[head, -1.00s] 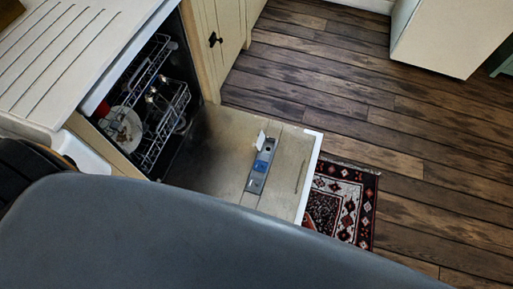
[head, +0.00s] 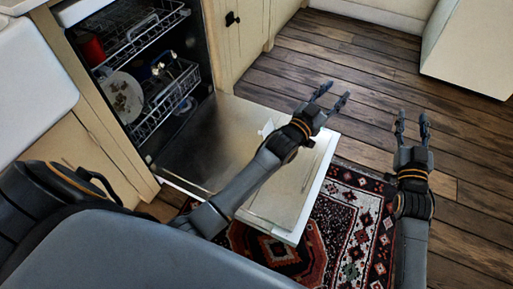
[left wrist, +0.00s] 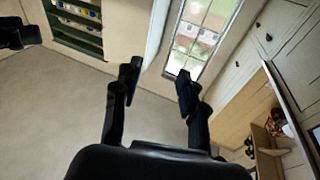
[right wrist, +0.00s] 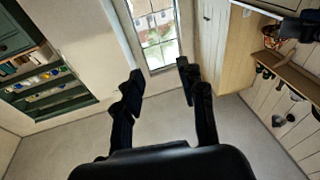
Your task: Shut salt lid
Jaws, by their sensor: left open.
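The dishwasher door (head: 290,205) is folded down flat in the head view. A small white flap (head: 267,128), probably the salt lid, stands raised on its inner face. My left forearm crosses over the door and hides the panel beside the flap. My left gripper (head: 337,92) is open and empty, beyond the door's outer edge and past the flap. My right gripper (head: 413,114) is open and empty, right of the door above the floor. Neither wrist view shows the flap; the fingers are apart in the left (left wrist: 158,78) and right (right wrist: 160,72).
The dishwasher's lower rack (head: 165,105) is inside the tub, holding a plate (head: 122,97). A red item (head: 91,48) sits near the upper rack. A patterned rug (head: 345,230) lies beside and under the door. A white cabinet (head: 470,50) stands far right; wooden floor between is clear.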

